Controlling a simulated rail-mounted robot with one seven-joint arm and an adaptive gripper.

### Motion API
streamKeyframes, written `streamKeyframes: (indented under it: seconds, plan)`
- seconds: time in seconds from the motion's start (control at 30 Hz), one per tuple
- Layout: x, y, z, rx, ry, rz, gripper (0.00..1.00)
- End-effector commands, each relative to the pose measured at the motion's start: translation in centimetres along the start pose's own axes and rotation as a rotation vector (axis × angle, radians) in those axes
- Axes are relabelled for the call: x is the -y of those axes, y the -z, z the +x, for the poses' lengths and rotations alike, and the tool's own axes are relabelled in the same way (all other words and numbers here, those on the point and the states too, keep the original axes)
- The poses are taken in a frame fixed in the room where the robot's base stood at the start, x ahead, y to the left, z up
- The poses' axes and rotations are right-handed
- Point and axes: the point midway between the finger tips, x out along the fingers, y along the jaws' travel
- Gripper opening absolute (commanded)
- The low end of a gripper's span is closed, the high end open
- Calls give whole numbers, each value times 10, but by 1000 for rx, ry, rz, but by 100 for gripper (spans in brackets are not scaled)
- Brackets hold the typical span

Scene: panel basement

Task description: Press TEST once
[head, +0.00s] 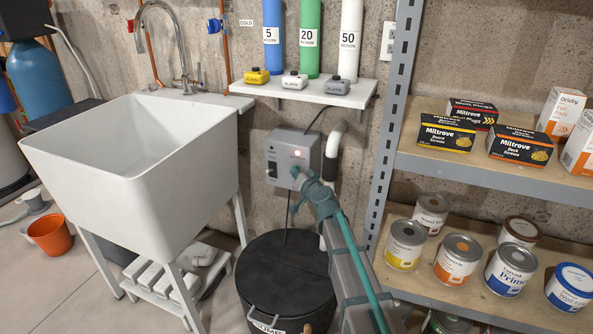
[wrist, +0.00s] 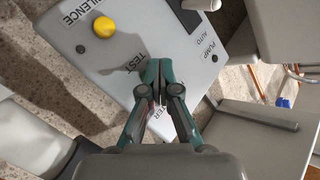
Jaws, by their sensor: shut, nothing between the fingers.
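The grey control box (head: 281,150) is on the concrete wall, with a lit reddish lamp (head: 297,153) on its front. In the wrist view the panel face (wrist: 112,58) fills the upper middle at a tilt. The printed word TEST (wrist: 127,66) shows just left of my fingertips. A yellow button (wrist: 104,27) sits by the word SILENCE. A switch is marked PUMP AUTO. My gripper (wrist: 160,88) is shut and empty, its tips over the panel beside TEST. The TEST button itself is not visible, and the fingers cover part of the panel. I cannot tell whether the tips touch it.
A white sink (head: 130,165) stands left of the box. A lidded black drum (head: 285,275) is below. A white shelf (head: 300,92) with small alarm units is above. A metal rack (head: 385,130) with boxes and paint cans is to the right. A white pipe (head: 333,140) runs close beside the box.

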Motion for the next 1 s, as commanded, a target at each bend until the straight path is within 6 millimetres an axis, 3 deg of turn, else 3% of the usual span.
streamKeyframes:
  seconds: [1.0]
  plan:
    - [9,-9,-13,-1,0,0,0]
